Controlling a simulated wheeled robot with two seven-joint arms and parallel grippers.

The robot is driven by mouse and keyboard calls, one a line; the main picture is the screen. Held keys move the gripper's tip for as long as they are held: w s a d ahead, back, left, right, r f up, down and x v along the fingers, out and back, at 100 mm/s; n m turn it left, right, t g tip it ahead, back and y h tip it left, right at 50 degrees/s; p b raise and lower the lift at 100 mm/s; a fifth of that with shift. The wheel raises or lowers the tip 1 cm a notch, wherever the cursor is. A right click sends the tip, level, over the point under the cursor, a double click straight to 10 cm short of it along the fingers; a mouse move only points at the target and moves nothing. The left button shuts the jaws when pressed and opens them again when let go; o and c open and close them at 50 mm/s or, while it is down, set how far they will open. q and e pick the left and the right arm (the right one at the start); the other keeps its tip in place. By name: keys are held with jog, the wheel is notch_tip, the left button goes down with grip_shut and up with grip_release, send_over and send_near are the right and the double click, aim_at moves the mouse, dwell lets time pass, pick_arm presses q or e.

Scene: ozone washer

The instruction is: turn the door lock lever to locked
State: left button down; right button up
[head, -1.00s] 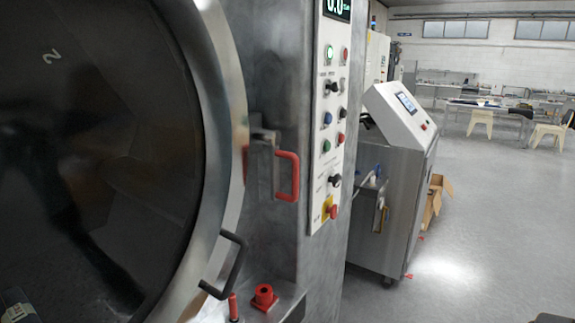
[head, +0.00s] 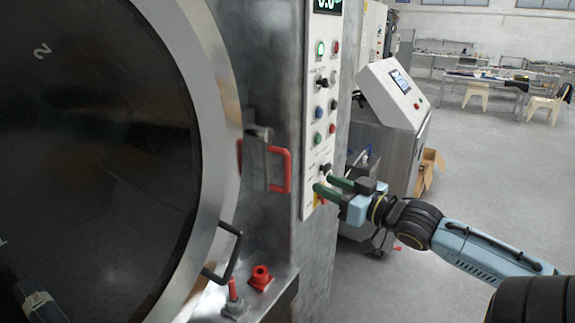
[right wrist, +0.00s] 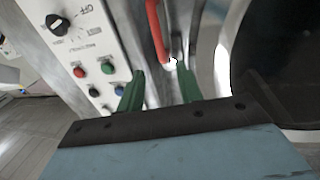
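The door lock lever (head: 281,170) is a red U-shaped handle on a grey metal bracket beside the round door (head: 110,130). It stands upright, on the right side of the bracket. In the right wrist view the red lever (right wrist: 155,28) runs down from the top, ahead of the fingers. My right gripper (head: 328,186) is to the right of the lever, in front of the control panel's lower end. Its two green fingers (right wrist: 161,74) are apart with nothing between them, and they do not appear to touch the lever. My left gripper is not in view.
The control panel (head: 322,100) with several buttons and knobs is close to my right gripper. A black door handle (head: 232,252) and a red fitting (head: 261,277) lie below the lever. A metal cabinet (head: 392,120) stands behind at the right. Open floor lies further right.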

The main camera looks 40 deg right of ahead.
aim_at(287, 186)
jog(key=shift+w+a, duration=0.2)
jog(key=shift+w, duration=2)
jog(key=shift+w+a, duration=0.15)
jog(key=shift+w, duration=2.05)
jog(key=shift+w+a, duration=0.2)
jog(key=shift+w, duration=2)
jog(key=shift+c, duration=0.3)
grip_shut()
